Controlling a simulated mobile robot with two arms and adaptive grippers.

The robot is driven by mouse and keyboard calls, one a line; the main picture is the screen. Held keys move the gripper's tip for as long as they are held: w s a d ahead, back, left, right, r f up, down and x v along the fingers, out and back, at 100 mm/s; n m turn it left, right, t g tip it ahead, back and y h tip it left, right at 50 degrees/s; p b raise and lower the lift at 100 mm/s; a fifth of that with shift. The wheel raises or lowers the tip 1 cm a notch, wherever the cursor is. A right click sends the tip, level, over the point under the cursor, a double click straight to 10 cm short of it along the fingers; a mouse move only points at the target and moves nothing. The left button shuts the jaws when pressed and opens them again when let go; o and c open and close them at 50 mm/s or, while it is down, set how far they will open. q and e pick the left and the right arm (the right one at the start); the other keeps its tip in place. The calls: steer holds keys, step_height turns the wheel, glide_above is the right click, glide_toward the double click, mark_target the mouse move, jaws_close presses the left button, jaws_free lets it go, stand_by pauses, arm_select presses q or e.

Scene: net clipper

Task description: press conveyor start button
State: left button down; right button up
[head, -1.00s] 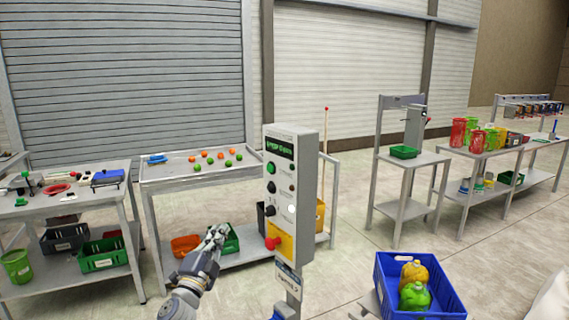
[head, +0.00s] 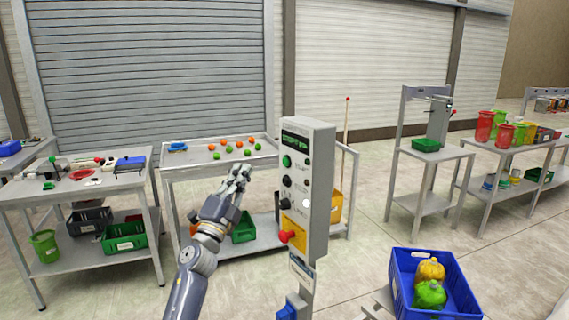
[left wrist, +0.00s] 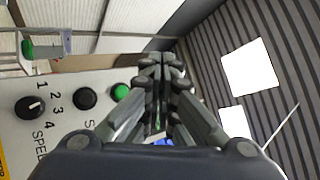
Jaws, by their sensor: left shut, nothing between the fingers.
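A grey control box (head: 318,190) stands on a post in the middle of the head view. A green button (head: 287,161) is near its top, under a small lit display (head: 297,142). Below it are a black button (head: 287,181), a black knob (head: 285,202) and a red button on a yellow plate (head: 288,237). My left gripper (head: 240,172) is shut and empty, left of the box and apart from it. In the left wrist view the shut fingertips (left wrist: 162,62) are beside the green button (left wrist: 121,93), with the black button (left wrist: 85,98) farther left. My right gripper is not in view.
Behind the box, a table (head: 205,165) holds orange and green balls. A blue crate (head: 402,300) with yellow and green items is at the lower right. A table with tools (head: 115,182) stands at the left. Open floor lies between the tables.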

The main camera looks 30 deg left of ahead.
mark_target(286, 162)
arm_select(q)
steer(key=w+d+b, duration=0.3)
steer(key=w+d, duration=0.1)
steer(key=w, duration=0.3)
steer(key=shift+w, duration=0.25)
stand_by(1.3)
steer(key=shift+w+d+b, duration=0.15)
steer(key=shift+w+b, duration=0.25)
